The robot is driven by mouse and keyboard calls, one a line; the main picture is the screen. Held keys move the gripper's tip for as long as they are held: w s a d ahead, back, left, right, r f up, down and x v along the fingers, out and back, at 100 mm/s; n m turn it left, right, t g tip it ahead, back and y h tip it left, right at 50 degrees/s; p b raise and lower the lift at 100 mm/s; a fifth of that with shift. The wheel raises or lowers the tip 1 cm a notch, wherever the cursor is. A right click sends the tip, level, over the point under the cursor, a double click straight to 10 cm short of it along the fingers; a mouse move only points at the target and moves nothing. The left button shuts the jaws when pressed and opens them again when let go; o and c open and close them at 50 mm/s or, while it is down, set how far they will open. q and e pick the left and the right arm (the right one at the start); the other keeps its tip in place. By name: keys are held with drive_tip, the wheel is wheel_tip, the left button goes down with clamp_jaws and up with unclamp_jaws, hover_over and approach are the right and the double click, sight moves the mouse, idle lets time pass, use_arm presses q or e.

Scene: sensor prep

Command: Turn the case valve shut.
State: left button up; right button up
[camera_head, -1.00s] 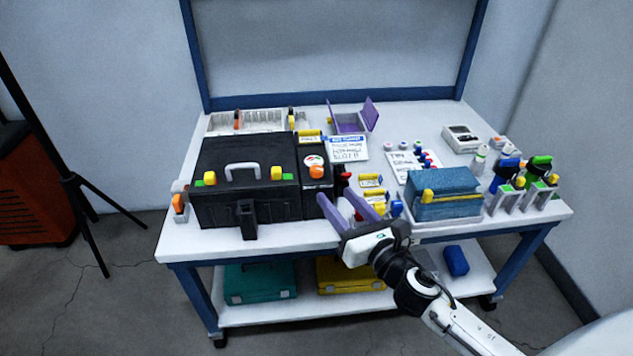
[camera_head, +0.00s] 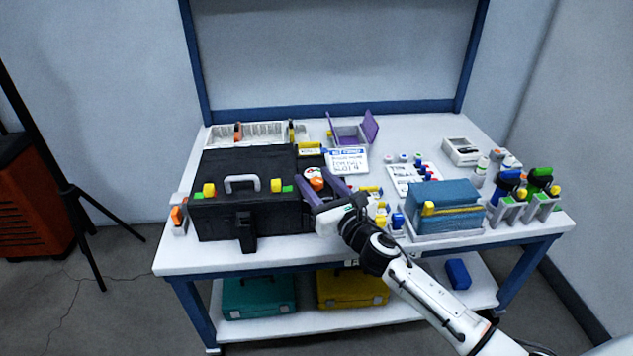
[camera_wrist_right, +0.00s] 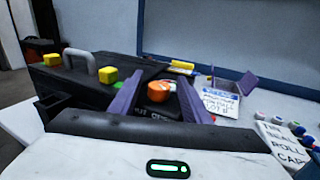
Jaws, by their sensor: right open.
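The black case (camera_head: 245,215) stands at the left of the table, lid shut, with a grey handle. Beside its right end is a narrower black unit carrying the valve, an orange knob (camera_head: 316,183) on a pale round dial. My right gripper (camera_head: 314,177) is open, with its purple fingers reaching over this unit from the front. In the right wrist view the orange knob (camera_wrist_right: 159,90) shows between the two fingers, farther off; whether they touch it cannot be told. The gripper hides part of the unit. My left gripper is out of view.
A blue box (camera_head: 445,198) in a pale tray stands right of my wrist, with small yellow and blue items between. A purple open box (camera_head: 350,134) and a white label card (camera_head: 347,161) lie behind. Racks with colored tools (camera_head: 525,205) stand at the right edge.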

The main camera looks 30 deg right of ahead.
drive_tip(key=c, duration=1)
drive_tip(key=shift+c, duration=0.2)
